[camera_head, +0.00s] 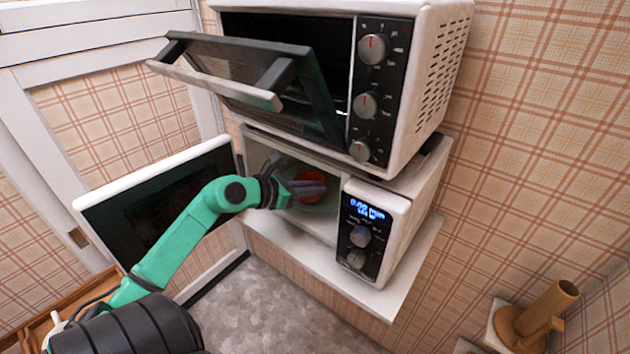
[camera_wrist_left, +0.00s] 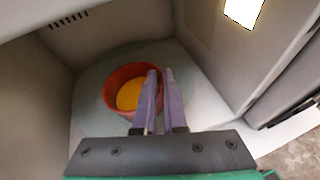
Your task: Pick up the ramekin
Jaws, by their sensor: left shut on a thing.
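The ramekin (camera_head: 309,178) is a small red bowl inside the open lower microwave (camera_head: 262,158). In the left wrist view the ramekin (camera_wrist_left: 128,93) shows a yellow inside and sits upright over the round glass turntable (camera_wrist_left: 90,93). My left gripper (camera_head: 318,187) reaches into the microwave. In the left wrist view its purple fingers (camera_wrist_left: 161,74) are shut on the ramekin's right wall, one finger inside the rim and one outside. I cannot tell whether the ramekin's base touches the turntable. My right gripper is not in view.
The microwave's door (camera_head: 150,195) is swung open at the left, beside my arm. Above, a toaster oven (camera_head: 420,70) has its door (camera_head: 250,85) hanging partly open over the cavity. The control panel (camera_head: 366,230) borders the opening at right. A brown mug holder (camera_head: 535,320) stands lower right.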

